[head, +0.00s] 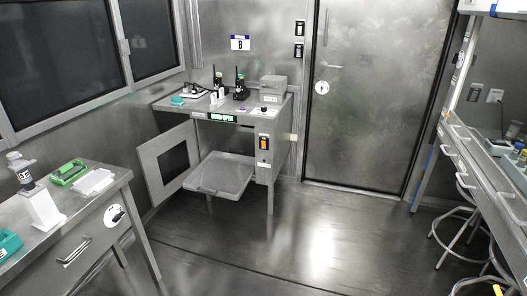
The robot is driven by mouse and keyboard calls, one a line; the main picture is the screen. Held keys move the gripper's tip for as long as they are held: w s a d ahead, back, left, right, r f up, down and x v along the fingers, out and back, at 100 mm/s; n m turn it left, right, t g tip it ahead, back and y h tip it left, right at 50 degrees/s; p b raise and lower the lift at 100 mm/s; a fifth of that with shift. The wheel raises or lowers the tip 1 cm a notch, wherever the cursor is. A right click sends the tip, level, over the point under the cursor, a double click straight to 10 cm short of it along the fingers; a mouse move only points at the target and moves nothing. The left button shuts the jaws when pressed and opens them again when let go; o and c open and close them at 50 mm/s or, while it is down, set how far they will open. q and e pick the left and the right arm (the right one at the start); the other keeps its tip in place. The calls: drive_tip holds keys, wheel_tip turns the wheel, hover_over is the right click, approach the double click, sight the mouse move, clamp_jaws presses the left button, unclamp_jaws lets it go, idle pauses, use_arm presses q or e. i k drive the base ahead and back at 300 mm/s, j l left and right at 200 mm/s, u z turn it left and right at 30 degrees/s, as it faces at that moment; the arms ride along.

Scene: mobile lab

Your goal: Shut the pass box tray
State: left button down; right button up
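The pass box (270,125) stands against the far wall, a steel cabinet with equipment on top. Its door (151,160), with a dark window, is swung open to the left. The tray (221,191), a shallow grey pan, is pulled out of the front opening and looks empty. A lit green sign (223,117) is above the opening and seems to read door open. An orange-lit control (264,142) is on the right front panel. Neither of my grippers is in view.
A steel bench (117,182) with a green rack (69,172) and a bottle stands at the left. Stools (462,215) and a long counter (485,165) line the right. A closed door (375,90) is at the back. The middle floor (310,240) is clear.

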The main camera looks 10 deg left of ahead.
sight(224, 176)
drive_tip(key=i+u, duration=0.3)
drive_tip(key=i, duration=0.45)
drive_tip(key=i+u, duration=0.3)
drive_tip(key=i, duration=0.45)
